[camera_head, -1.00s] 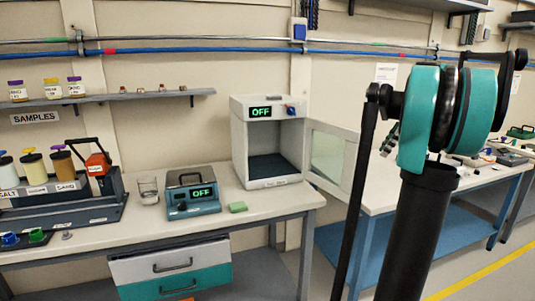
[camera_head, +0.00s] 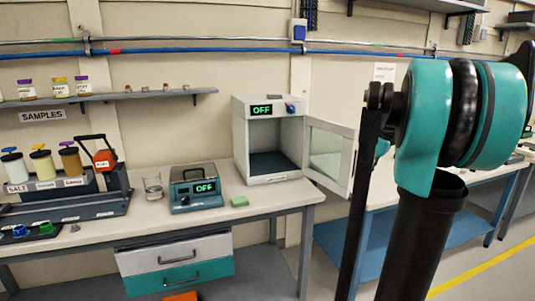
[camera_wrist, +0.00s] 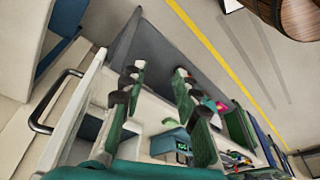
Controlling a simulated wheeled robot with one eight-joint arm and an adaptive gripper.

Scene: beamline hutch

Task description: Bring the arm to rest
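My arm (camera_head: 443,125), teal and black, rises at the right of the head view, with its large joint in front of the bench on the right. My gripper (camera_wrist: 156,85) shows in the wrist view as two long fingers with dark tips and green inner faces. The fingers stand apart with nothing held between them. In the head view the gripper is mostly hidden behind my arm.
An open-doored white oven (camera_head: 268,140) reading OFF stands on the left bench (camera_head: 262,207). A yellow line (camera_head: 483,269) crosses open floor.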

